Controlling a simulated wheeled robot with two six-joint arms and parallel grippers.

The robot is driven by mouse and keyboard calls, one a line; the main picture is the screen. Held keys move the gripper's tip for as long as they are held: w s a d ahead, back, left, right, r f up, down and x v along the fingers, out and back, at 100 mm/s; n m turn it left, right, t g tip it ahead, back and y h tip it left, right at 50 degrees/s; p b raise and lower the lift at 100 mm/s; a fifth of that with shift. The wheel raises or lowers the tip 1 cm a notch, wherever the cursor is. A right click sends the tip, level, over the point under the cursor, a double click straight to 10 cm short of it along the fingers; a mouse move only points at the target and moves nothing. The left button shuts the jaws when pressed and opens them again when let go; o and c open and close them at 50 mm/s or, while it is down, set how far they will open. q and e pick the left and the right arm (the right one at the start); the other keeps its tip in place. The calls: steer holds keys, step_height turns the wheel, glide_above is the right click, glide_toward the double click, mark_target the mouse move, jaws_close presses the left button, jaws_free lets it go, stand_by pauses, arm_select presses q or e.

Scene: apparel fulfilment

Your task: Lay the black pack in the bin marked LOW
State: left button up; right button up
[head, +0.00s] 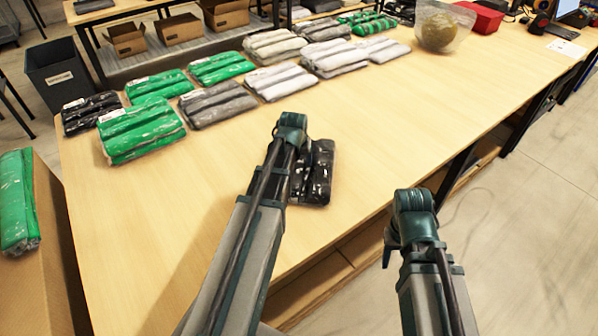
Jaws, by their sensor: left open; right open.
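A black pack (320,172) in clear wrap lies on the table near its front edge, partly hidden behind my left arm. My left gripper (291,124) is at the end of that arm, just left of this pack; its fingers are mostly hidden, and I cannot tell whether it touches the pack. My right gripper (395,240) is open and empty, out past the table's front edge. Another black pack (91,112) lies at the table's far left. I can read no LOW marking; a dark bin (59,80) at the back left has a label too small to read.
Green packs (141,130), grey packs (216,103) and pale packs (280,81) lie in rows on the table (440,100). A clear bag (441,30) and a red box (480,17) stand at the back right. A carton (40,270) with a green pack (18,200) is at left.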

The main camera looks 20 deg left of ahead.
arm_select(q)
steer(key=shift+f, duration=0.15)
arm_select(e)
steer(key=shift+f, duration=0.1)
arm_select(q)
jaws_close()
stand_by(0.5)
